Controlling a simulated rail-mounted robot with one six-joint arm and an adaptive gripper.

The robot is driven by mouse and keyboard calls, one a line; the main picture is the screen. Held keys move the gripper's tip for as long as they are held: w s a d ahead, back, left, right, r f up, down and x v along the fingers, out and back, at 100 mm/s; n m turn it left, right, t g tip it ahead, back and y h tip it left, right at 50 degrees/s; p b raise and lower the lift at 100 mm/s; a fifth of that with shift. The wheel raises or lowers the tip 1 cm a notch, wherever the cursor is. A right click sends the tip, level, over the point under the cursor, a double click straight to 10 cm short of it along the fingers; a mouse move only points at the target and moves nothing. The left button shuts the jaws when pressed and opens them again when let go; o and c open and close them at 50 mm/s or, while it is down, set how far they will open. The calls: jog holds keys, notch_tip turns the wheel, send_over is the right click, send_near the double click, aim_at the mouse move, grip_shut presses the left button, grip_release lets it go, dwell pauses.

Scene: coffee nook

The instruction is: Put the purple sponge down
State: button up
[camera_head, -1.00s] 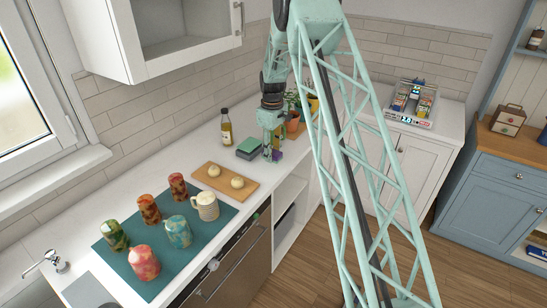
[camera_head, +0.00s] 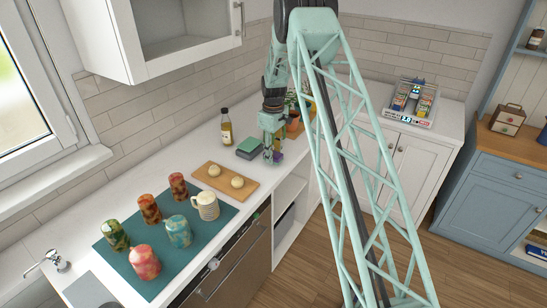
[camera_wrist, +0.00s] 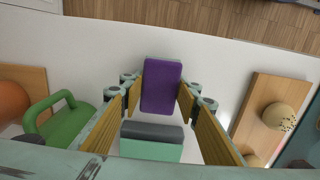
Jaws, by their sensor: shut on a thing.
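The purple sponge (camera_wrist: 161,86) is between the yellow-padded fingers of my gripper (camera_wrist: 160,97) in the wrist view. The fingers are shut on its sides. In the head view my gripper (camera_head: 272,143) is low over the white counter, and a little of the purple sponge (camera_head: 277,156) shows at its fingertips. Whether the sponge touches the counter cannot be told. A green and grey block stack (camera_head: 250,148) lies just left of my gripper; it also shows below the sponge in the wrist view (camera_wrist: 152,142).
A wooden board (camera_head: 225,190) with two round buns lies nearby. An oil bottle (camera_head: 226,128) stands at the wall. Several mugs stand on a teal mat (camera_head: 150,262). In the wrist view a green handled object (camera_wrist: 68,122) is at left.

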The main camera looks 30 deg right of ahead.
jog(key=shift+f, duration=0.5)
jog(key=shift+f, duration=0.15)
jog(key=o, duration=0.9)
notch_tip(320, 180, up, 12)
dwell(0.5)
jog(key=shift+r, duration=0.2)
dwell(0.4)
